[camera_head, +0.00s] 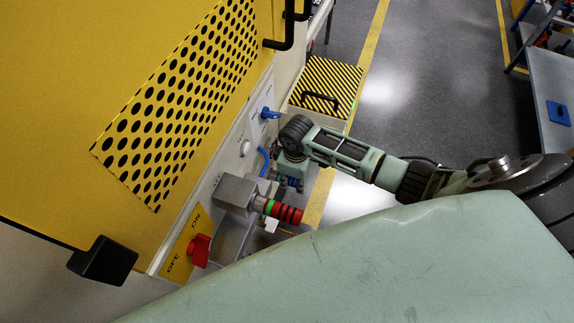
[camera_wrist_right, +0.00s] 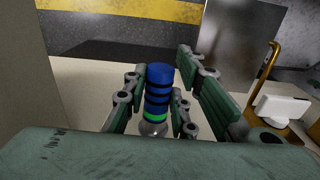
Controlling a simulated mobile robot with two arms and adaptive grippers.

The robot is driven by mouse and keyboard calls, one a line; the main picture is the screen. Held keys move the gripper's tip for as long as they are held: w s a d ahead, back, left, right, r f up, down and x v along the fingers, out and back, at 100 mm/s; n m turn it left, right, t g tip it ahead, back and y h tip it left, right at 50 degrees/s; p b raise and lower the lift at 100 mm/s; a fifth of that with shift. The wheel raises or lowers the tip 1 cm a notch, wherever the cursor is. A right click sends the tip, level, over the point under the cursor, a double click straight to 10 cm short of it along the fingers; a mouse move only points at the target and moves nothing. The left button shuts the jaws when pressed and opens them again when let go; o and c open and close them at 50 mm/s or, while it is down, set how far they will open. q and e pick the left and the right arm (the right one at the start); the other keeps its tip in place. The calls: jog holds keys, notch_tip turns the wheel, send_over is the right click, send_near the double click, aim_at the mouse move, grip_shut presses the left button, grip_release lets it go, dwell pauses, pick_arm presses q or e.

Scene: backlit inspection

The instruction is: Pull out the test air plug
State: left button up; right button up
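A blue plug (camera_wrist_right: 158,88) with black rings and a green band stands upright on a silver base in the right wrist view. My right gripper (camera_wrist_right: 163,95) has its green fingers on both sides of this plug. They are close to it, but whether they press on it is unclear. In the head view my right gripper (camera_head: 290,182) points down beside the machine panel and mostly hides the blue plug. A second plug, red with black rings and a green band (camera_head: 280,210), sits in a grey metal block (camera_head: 236,194). My left gripper is not in view.
The yellow machine (camera_head: 100,60) fills the left. Its panel has a red ON/OFF switch (camera_head: 199,250), a white knob (camera_head: 245,147) and a blue lever (camera_head: 269,113). A striped box (camera_head: 325,85) stands behind. Open floor (camera_head: 430,90) lies at right.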

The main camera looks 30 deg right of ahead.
grip_shut()
jog(key=shift+s+d, duration=0.1)
jog(key=shift+s+d+p, duration=0.5)
jog(key=shift+s+p, duration=0.05)
jog(key=shift+p, duration=0.15)
jog(key=shift+s+d, duration=0.1)
jog(key=shift+s+d+p, duration=0.9)
jog(key=shift+s+p, duration=0.05)
jog(key=shift+s, duration=0.1)
dwell(0.5)
